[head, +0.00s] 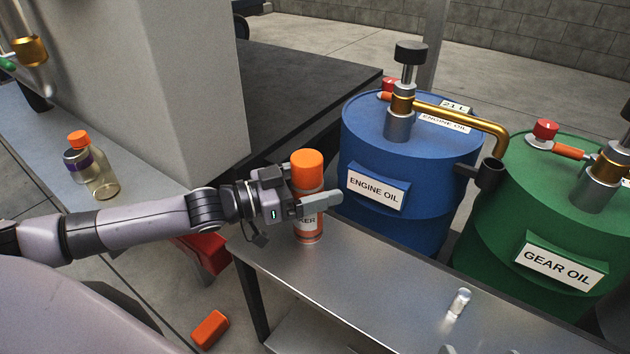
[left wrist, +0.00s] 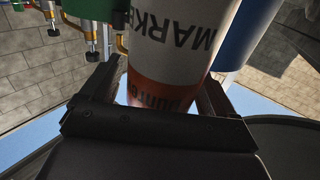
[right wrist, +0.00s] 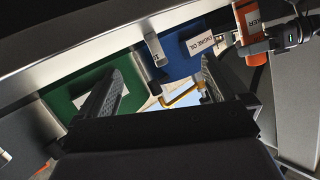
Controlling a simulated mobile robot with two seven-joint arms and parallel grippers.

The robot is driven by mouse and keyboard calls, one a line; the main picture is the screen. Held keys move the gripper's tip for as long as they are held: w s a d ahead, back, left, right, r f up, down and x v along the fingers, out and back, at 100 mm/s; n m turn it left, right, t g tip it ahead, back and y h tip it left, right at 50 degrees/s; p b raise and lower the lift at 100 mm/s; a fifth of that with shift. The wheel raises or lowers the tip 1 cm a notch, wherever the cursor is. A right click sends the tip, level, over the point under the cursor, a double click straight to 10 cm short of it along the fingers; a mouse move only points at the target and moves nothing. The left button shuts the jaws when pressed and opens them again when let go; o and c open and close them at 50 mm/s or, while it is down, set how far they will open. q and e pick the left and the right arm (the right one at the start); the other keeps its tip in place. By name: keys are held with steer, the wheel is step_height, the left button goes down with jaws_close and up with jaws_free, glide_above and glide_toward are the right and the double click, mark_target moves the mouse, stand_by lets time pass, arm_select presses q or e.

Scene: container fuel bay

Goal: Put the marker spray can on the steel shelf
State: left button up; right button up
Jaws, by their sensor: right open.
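The marker spray can (head: 308,227), white and orange with an orange cap, stands upright at the left end of the steel shelf (head: 385,285). Its base appears to be on the shelf or just over it. My left gripper (head: 318,201) is around the can's middle with a finger on either side. In the left wrist view the can (left wrist: 180,45) fills the space between the fingers and seems gripped. The can (right wrist: 250,18) also shows in the right wrist view. My right gripper (right wrist: 160,72) is open and empty; it is outside the head view.
A blue engine oil drum (head: 385,160) and a green gear oil drum (head: 540,220) with pumps stand behind the shelf. An orange-capped bottle (head: 103,184) stands on a grey bench (head: 135,208). An orange block (head: 210,329) lies on the floor.

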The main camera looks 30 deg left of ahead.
arm_select(q)
steer(key=shift+r, duration=0.1)
steer(key=shift+s+a, duration=0.35)
arm_select(e)
steer(key=shift+a+r, duration=0.1)
steer(key=shift+r, duration=0.1)
steer(key=shift+a+f+m+g+p, duration=0.1)
steer(key=shift+a+m+g+p, duration=0.3)
steer(key=shift+p, duration=0.55)
steer(key=shift+w+a+r+p, duration=0.1)
steer(key=shift+w+r+p, duration=0.1)
steer(key=shift+r+p, duration=0.1)
arm_select(q)
steer(key=v, duration=0.6)
steer(key=shift+s, duration=0.2)
arm_select(e)
steer(key=shift+f, duration=0.1)
arm_select(q)
steer(key=shift+a, duration=0.15)
arm_select(e)
steer(key=shift+s+f, duration=0.2)
steer(key=shift+f, duration=0.1)
